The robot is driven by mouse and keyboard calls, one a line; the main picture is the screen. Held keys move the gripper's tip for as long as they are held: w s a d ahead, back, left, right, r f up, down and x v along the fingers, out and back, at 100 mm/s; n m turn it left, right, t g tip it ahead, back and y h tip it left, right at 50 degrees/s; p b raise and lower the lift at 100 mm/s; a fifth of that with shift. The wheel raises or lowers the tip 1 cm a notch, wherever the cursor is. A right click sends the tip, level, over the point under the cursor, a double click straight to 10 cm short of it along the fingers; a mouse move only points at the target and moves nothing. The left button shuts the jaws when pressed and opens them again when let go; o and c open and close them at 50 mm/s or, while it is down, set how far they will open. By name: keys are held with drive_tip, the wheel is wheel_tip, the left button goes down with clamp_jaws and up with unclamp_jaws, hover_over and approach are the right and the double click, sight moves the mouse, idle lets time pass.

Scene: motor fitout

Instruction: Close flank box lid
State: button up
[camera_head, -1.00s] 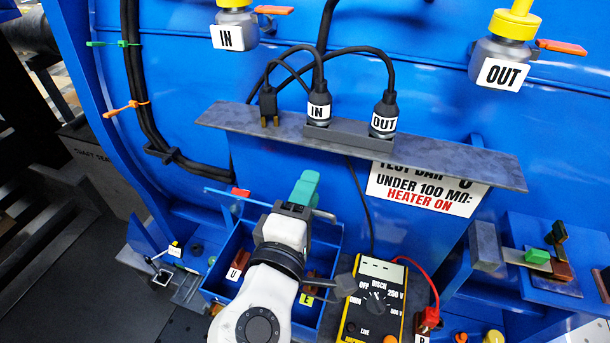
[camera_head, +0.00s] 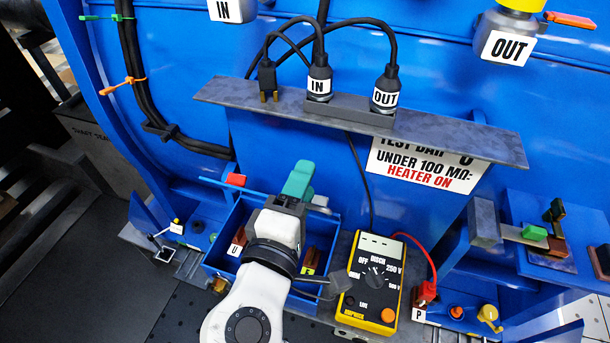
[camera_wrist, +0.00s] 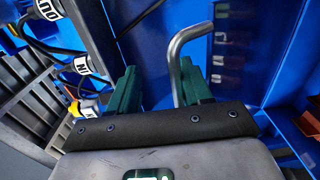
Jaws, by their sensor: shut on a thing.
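The blue flank box (camera_head: 214,262) stands open below the test bar in the head view, its compartments showing. The lid (camera_head: 212,184) shows as a thin blue edge along the back of the box. My gripper (camera_head: 299,179), with teal fingers, is over the back of the box at that edge and hides its middle. In the wrist view, a bent grey metal handle (camera_wrist: 176,62) stands between my two fingers (camera_wrist: 157,86), close to the right one. A blue panel lies behind it. The exact contact is hidden.
A yellow meter (camera_head: 371,283) with a red lead stands just right of the box. The grey shelf (camera_head: 440,142) with IN and OUT plugs juts out above. Black cables (camera_head: 140,80) run down the left.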

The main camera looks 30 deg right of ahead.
drive_tip(key=f+v, duration=0.1)
drive_tip(key=v, duration=0.8)
drive_tip(key=shift+f, duration=0.15)
idle(0.5)
drive_tip(key=shift+s+a+p, duration=0.1)
drive_tip(key=shift+p, duration=0.35)
idle(0.5)
